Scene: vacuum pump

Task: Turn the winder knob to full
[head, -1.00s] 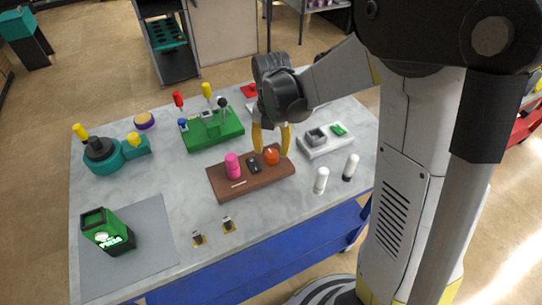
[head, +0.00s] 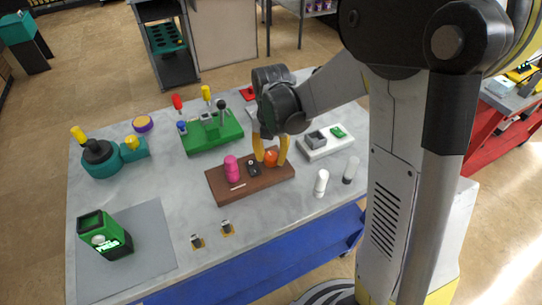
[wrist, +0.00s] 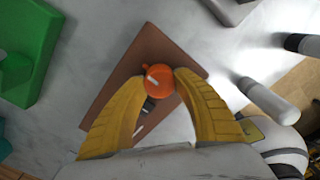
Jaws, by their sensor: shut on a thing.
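A round orange knob (head: 270,157) with a pale mark on its top sits at the right part of a brown wooden board (head: 222,190). My gripper (head: 271,161) is lowered over it, pointing down, with a yellow finger on either side. In the wrist view my gripper (wrist: 164,76) is shut on the orange knob (wrist: 158,82), which shows between the fingertips. A small black part (head: 254,168) lies between the two, and a white mark (head: 238,186) is at the board's front.
White cylinders (head: 321,183) stand right of the board. A white base with a grey block (head: 316,139) is behind them. A green base (head: 213,138) with levers, a teal device (head: 101,158) and a green box (head: 105,236) stand to the left.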

